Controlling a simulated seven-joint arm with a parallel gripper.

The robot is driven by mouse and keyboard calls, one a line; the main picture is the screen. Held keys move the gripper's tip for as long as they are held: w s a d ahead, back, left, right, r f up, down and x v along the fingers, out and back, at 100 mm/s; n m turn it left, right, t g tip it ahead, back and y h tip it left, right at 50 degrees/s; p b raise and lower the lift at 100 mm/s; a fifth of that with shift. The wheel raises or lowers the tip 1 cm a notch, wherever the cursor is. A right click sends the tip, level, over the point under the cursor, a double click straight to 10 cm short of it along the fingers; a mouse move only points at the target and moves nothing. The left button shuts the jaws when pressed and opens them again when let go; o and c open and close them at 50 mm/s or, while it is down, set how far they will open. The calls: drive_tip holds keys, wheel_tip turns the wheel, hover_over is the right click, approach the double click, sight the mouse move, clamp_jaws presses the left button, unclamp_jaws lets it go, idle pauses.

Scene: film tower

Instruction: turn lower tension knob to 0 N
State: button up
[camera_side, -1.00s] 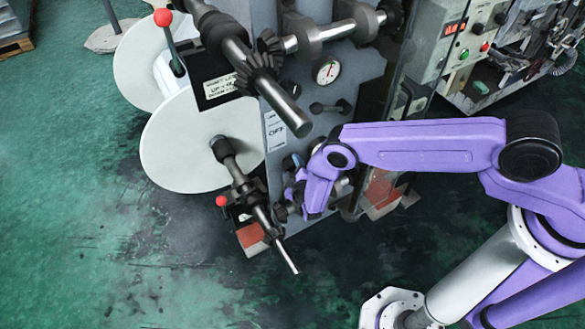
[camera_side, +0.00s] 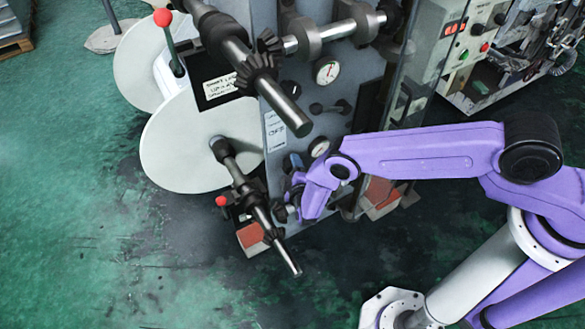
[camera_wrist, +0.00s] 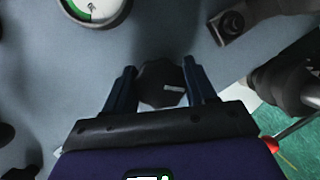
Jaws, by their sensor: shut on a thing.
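The lower tension knob (camera_wrist: 162,84) is a dark, lobed knob with a short light mark on its face, in the wrist view. My gripper (camera_wrist: 160,78) has a finger on each side of it and is shut on it. In the side view my gripper (camera_side: 294,200) is at the lower front of the grey machine panel (camera_side: 278,130), and the knob is hidden there by my wrist.
The lower shaft (camera_side: 262,215) with gears sticks out just left of my gripper, near a red-ball lever (camera_side: 221,201). The thick upper shaft (camera_side: 285,105) juts out above. White reels (camera_side: 185,150) stand at the left. Green floor is open in front.

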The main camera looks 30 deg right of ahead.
drive_tip(key=o, duration=1)
drive_tip(key=v, duration=1.7)
drive_tip(key=shift+s+a, duration=0.1)
drive_tip(key=shift+s, duration=0.15)
